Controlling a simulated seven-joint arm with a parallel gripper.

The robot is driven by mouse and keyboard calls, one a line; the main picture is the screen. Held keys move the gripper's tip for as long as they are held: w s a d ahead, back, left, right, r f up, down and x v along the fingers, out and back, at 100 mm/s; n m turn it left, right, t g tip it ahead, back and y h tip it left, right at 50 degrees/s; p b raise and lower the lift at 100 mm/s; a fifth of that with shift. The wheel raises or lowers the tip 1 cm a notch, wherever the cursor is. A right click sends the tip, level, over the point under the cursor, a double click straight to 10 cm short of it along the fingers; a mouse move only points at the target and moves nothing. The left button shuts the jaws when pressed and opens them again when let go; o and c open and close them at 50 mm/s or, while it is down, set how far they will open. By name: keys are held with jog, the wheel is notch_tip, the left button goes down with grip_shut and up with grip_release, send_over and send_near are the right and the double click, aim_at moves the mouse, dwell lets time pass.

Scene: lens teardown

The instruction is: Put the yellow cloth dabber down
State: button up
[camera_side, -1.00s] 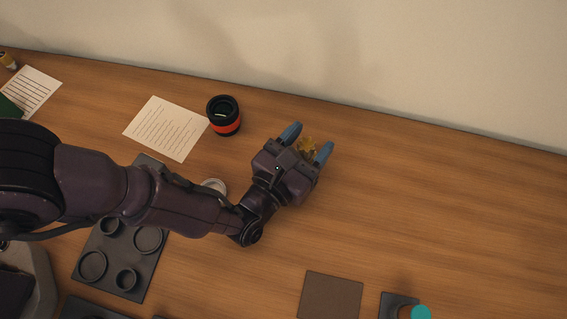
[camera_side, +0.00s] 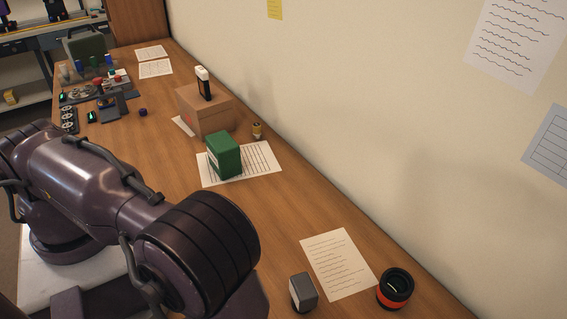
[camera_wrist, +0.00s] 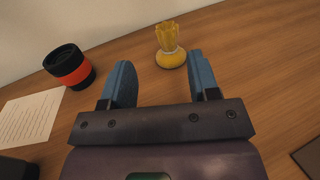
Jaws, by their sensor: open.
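The yellow cloth dabber (camera_wrist: 169,45) stands upright on the wooden table in the wrist view, its gathered yellow cloth top above a rounder yellow base. My gripper (camera_wrist: 159,68) is open, with its two blue fingers spread apart and nothing between them. The dabber is just beyond the fingertips, nearer the right finger, and looks clear of both. The side view shows neither the dabber nor my gripper.
A black and red lens barrel (camera_wrist: 69,68) stands left of my gripper, beside a printed sheet (camera_wrist: 30,116). A brown mat (camera_wrist: 309,156) lies at lower right. Table right of the dabber is clear. The side view shows a green box (camera_side: 224,156) and cardboard box (camera_side: 207,112).

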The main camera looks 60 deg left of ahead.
jog(key=w+a+r+n+g+y, duration=0.2)
jog(key=w+a+r+n+y, duration=0.45)
jog(key=a+r, duration=0.3)
jog(key=w+a+r+n+g+y, duration=0.1)
jog(key=w+a+r+n+y, duration=0.4)
jog(key=a+r+n+y, duration=0.4)
jog(key=s+a+r+n+g, duration=0.2)
jog(key=a+r+n+g, duration=0.15)
jog(key=a, duration=0.45)
jog(key=s+a+r+n+g, duration=0.3)
jog(key=a+n+g, duration=0.15)
jog(key=a, duration=0.25)
jog(key=s+a+r+n+h, duration=0.3)
jog(key=s+n+h, duration=0.1)
jog(key=s+n, duration=0.4)
jog(key=s+a+r+n+h, duration=0.3)
jog(key=s+n+h, duration=0.2)
jog(key=s+n, duration=0.3)
jog(key=shift+s+r, duration=0.2)
jog(key=shift+s, duration=0.1)
